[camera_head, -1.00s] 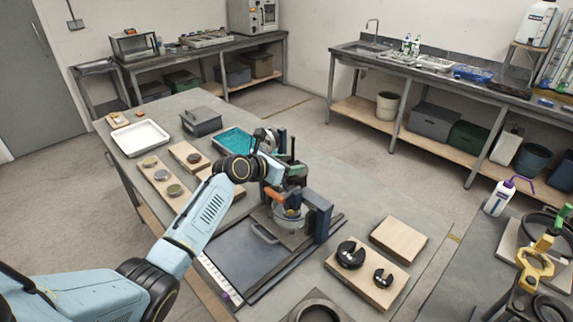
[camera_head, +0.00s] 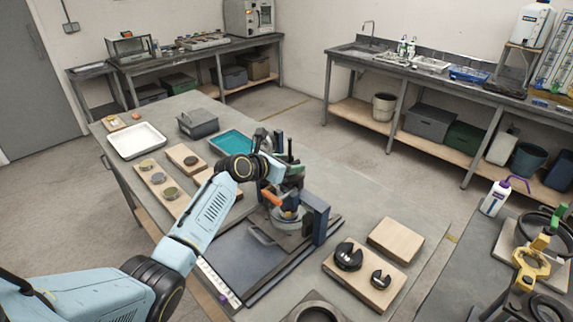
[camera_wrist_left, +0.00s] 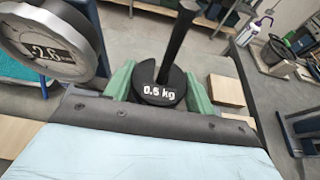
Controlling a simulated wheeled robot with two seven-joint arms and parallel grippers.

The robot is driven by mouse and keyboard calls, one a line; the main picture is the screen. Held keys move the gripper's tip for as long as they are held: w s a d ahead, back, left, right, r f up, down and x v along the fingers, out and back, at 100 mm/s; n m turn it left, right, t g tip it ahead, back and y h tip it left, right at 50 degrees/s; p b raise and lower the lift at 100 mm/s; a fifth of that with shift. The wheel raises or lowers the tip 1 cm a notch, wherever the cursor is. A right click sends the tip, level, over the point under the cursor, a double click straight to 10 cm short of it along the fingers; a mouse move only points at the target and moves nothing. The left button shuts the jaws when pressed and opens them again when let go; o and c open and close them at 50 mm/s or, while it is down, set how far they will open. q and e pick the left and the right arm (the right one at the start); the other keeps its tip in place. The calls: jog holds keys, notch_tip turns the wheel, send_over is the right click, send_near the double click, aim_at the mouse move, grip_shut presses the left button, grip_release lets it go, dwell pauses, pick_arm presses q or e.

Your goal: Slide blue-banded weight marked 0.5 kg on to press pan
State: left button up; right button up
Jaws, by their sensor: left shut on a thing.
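In the left wrist view a black round slotted weight (camera_wrist_left: 160,88) marked 0.5 kg sits between the green fingers of my left gripper (camera_wrist_left: 159,78), which is shut on it. A dark upright rod (camera_wrist_left: 178,38) stands at the weight's slot; I cannot tell whether it is seated in the slot. No blue band shows clearly. In the head view my left gripper (camera_head: 291,172) is at the upper part of the lever press (camera_head: 318,218). The arm and the press hide the held weight and the pan there.
A round dial (camera_wrist_left: 48,40) is close to my left gripper in the wrist view. Two black slotted weights, a larger (camera_head: 348,256) and a smaller (camera_head: 381,279), lie on a wooden board (camera_head: 361,288). A bare wooden block (camera_head: 396,239) lies behind them.

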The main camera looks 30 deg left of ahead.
pick_arm(q)
jog(key=shift+w+f, duration=0.1)
jog(key=shift+f, duration=0.25)
dwell(0.8)
jog(key=o, duration=1.2)
jog(key=shift+f, duration=0.2)
jog(key=shift+r, duration=0.1)
